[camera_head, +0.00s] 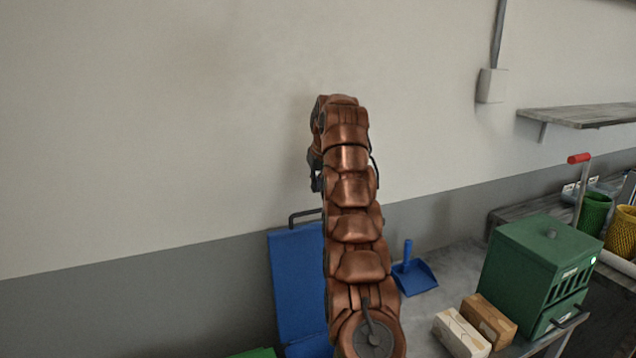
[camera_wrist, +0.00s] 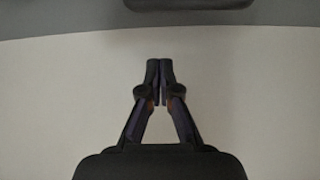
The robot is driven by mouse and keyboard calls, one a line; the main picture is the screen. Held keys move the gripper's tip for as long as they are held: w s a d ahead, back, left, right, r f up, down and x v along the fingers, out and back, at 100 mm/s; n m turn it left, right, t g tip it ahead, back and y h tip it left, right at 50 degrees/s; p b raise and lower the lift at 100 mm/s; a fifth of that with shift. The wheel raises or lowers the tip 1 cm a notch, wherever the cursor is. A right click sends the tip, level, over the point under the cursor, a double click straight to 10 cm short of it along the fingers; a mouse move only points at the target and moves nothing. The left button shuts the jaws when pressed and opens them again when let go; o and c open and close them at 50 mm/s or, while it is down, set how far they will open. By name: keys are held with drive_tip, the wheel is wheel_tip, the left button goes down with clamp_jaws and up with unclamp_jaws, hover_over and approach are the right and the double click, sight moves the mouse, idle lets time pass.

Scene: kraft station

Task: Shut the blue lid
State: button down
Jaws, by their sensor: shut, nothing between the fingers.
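The blue lid (camera_head: 296,280) stands raised, close to upright, in front of the grey lower wall in the head view. A dark bar handle (camera_head: 304,214) shows at its top edge. My copper arm hides the lid's right side. In the wrist view my gripper (camera_wrist: 160,72) has its fingertips together, empty, in front of a pale wall. In the head view the arm's far end is up above the lid against the wall, and the fingers are not clear there. I cannot tell the gap between gripper and lid.
A blue dustpan (camera_head: 414,276) lies on the grey bench right of my arm. Two small boxes (camera_head: 470,330) and a green metal box (camera_head: 537,270) with a red-ended lever (camera_head: 579,159) stand further right. A wall shelf (camera_head: 580,115) juts out at upper right. The wall above the lid is bare.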

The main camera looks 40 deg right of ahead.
drive_tip(key=shift+s+a+f+b, duration=0.1)
drive_tip(key=shift+s+f+b, duration=0.15)
drive_tip(key=shift+f+b, duration=0.4)
drive_tip(key=shift+s+a+f+b, duration=0.1)
drive_tip(key=shift+s+f+b, duration=0.1)
drive_tip(key=shift+f+b, duration=0.5)
drive_tip(key=shift+s+a+f+b, duration=0.1)
drive_tip(key=shift+s+f+b, duration=0.2)
drive_tip(key=shift+f, duration=0.65)
drive_tip(key=shift+s+f+b, duration=0.2)
drive_tip(key=shift+s+b, duration=0.1)
drive_tip(key=shift+b, duration=0.15)
